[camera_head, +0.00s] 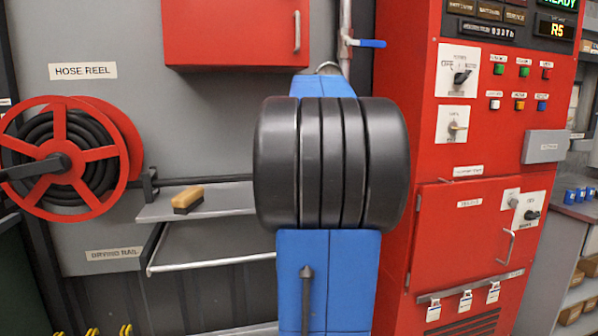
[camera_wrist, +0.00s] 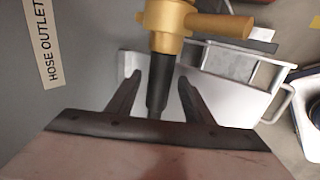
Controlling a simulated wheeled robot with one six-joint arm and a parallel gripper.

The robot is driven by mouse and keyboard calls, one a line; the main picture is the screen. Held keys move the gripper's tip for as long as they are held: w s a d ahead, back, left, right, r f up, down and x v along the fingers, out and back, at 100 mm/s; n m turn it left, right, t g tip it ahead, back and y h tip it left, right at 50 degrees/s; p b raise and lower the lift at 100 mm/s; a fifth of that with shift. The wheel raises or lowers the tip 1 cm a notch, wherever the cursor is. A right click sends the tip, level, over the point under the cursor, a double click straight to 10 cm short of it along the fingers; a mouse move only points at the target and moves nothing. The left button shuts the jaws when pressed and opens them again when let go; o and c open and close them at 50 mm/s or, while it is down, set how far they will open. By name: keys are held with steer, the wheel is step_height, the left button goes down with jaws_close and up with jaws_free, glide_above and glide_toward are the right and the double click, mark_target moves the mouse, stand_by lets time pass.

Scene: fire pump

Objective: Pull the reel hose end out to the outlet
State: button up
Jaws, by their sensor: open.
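The red hose reel (camera_head: 62,158) with coiled black hose is on the wall at the left of the head view. A dark hose (camera_head: 205,181) runs right from the bracket beside it and passes behind my arm. In the wrist view a black hose end (camera_wrist: 157,92) meets the brass outlet (camera_wrist: 166,25); whether it is fastened there I cannot tell. My gripper (camera_wrist: 160,82) is open, with one finger on each side of the black hose end and gaps showing. My gripper is hidden in the head view.
A HOSE OUTLET label (camera_wrist: 42,42) is beside the outlet. A grey tray (camera_wrist: 235,95) lies behind the fingers. A brush (camera_head: 187,199) rests on a grey shelf (camera_head: 225,199) above a drying rail (camera_head: 210,263). A red control cabinet (camera_head: 440,225) stands at right.

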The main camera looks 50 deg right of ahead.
steer(key=shift+r, duration=0.1)
steer(key=v, duration=1.7)
steer(key=shift+r, duration=0.1)
